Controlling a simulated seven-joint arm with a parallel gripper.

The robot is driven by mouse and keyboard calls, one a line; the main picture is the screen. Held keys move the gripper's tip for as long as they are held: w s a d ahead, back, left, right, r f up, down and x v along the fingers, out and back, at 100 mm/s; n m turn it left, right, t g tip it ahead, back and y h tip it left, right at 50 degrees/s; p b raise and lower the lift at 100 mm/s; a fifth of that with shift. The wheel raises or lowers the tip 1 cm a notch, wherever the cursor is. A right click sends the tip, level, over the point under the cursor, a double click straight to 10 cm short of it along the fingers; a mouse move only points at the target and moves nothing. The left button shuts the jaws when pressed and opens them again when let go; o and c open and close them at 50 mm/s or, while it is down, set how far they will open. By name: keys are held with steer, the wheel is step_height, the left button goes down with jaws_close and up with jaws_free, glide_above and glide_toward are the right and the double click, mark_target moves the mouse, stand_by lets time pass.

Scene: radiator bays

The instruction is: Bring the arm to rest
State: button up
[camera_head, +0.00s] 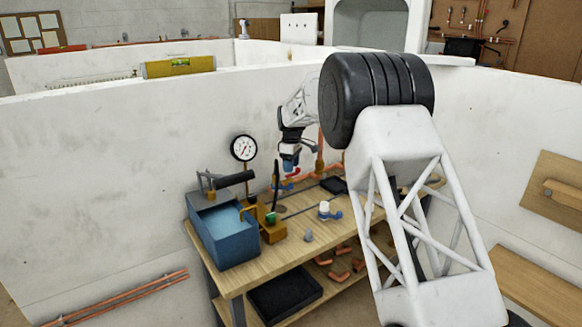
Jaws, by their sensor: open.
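My arm reaches from the lower right, over a large black joint, and back down toward the wooden bench (282,266). My gripper (289,166) is small in the picture and points down above the back part of the bench. It is open, and I see nothing held in it. Blue shows at its tip; the fingers are too small to make out well. My large arm link hides the right part of the bench.
The lower shelf holds a black tray (284,296) and several copper fittings. A white wall (110,180) closes the bay behind.

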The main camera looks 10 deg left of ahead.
steer(key=s+d+r+m+t, duration=0.1)
steer(key=s+d+r+m, duration=0.2)
steer(key=s+d+r, duration=0.45)
steer(key=s+d+r+m, duration=0.2)
steer(key=s+d+r, duration=0.3)
steer(key=s+d, duration=0.55)
steer(key=s+d+r+m+t, duration=0.1)
steer(key=s+d+r+m, duration=0.2)
steer(key=s+d+r, duration=0.6)
steer(key=s+d+f+m, duration=0.2)
steer(key=s+d+f, duration=0.1)
steer(key=s, duration=1)
steer(key=s+d+f+m, duration=0.3)
steer(key=s+d+f, duration=0.1)
steer(key=s, duration=0.9)
steer(key=s+d+f+m+t, duration=0.1)
steer(key=s+d+f+m, duration=0.2)
steer(key=s, duration=1)
steer(key=shift+s+d+f, duration=0.15)
steer(key=shift+d+f, duration=0.25)
steer(key=shift+d, duration=0.15)
